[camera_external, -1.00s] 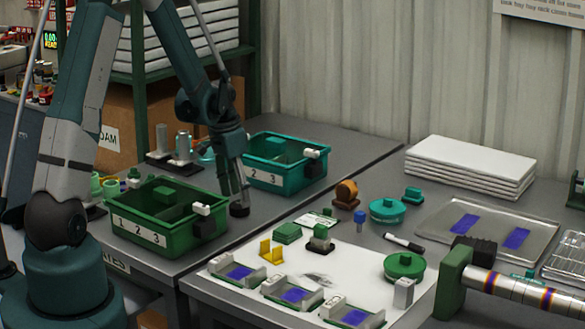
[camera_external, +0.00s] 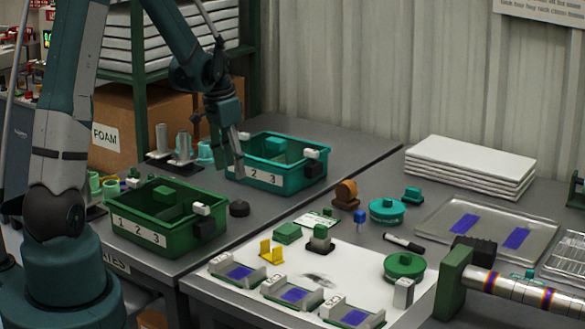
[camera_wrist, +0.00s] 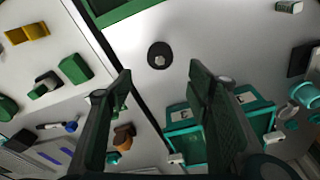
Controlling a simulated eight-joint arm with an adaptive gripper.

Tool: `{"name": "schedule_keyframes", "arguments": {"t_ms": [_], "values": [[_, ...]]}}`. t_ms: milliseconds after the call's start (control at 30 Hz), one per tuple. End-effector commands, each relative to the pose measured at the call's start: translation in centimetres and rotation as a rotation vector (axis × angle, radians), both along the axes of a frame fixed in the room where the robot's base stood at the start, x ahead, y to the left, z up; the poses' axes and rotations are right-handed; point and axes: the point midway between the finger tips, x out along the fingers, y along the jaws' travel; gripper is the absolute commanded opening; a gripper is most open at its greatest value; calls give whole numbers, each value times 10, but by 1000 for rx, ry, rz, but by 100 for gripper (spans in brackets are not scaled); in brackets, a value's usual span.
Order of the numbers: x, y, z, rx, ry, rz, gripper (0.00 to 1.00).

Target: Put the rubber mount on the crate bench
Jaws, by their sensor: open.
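The rubber mount (camera_external: 239,208), a short black disc, lies on the grey bench (camera_external: 215,240) that bears the crates. It sits just right of the green crate (camera_external: 160,236) and in front of the teal crate (camera_external: 265,179), touching neither. In the wrist view the mount (camera_wrist: 160,55) shows whole, with a pale centre, on the bare bench top. My gripper (camera_external: 237,174) is above and behind the mount, near the teal crate's left end. Its fingers (camera_wrist: 159,75) are apart with nothing between them.
The front bench holds a white mat (camera_external: 340,265) with several fixtures and green parts. A teal round part (camera_external: 387,210) and an orange-brown part (camera_external: 346,194) stand behind it. White sheets (camera_external: 470,166) are stacked at the right. Cans (camera_external: 184,146) stand behind the green crate.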

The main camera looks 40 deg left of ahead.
Motion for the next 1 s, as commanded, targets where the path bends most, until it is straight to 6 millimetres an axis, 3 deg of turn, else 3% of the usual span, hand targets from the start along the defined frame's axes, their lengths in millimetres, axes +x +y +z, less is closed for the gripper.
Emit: {"name": "schedule_keyframes", "arguments": {"t_ms": [667,1000], "values": [[-1,-1,2,0,-1,1,50],[-17,-14,34,7,-33,31,50]]}}
